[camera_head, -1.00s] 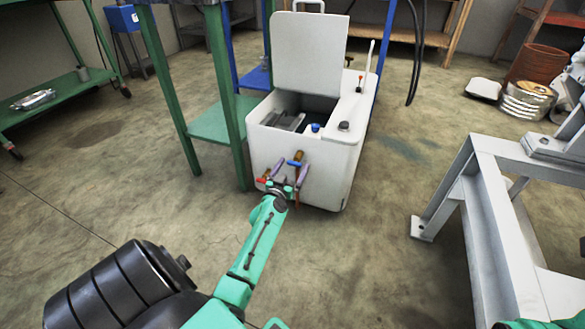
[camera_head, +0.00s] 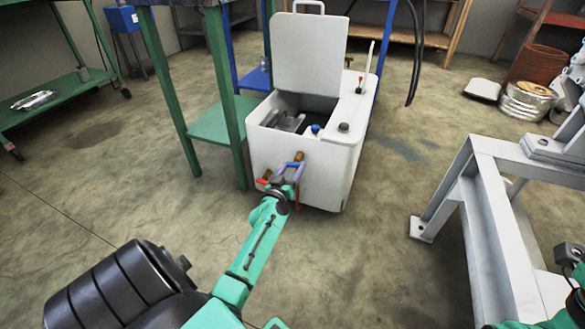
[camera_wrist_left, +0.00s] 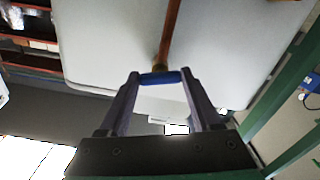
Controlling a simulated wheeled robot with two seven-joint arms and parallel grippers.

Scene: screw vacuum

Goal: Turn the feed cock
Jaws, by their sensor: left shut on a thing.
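The white vacuum machine (camera_head: 335,170) stands in the middle of the head view with its lid up. On its front face is a cock with a blue handle (camera_head: 295,164) and brass-coloured fitting; a red-handled part (camera_head: 263,181) sits lower left of it. My left gripper (camera_head: 291,170) is at the blue handle. In the left wrist view the blue handle (camera_wrist_left: 160,77) lies crosswise between the fingertips, which are shut on it; a copper-coloured pipe (camera_wrist_left: 170,35) runs beyond it. My right arm shows at the lower right edge; its fingers cannot be made out.
A green table (camera_head: 186,75) stands close on the machine's left, its leg beside the machine. A grey steel frame (camera_head: 480,165) stands to the right. Open floor (camera_head: 385,240) lies between the machine and this frame.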

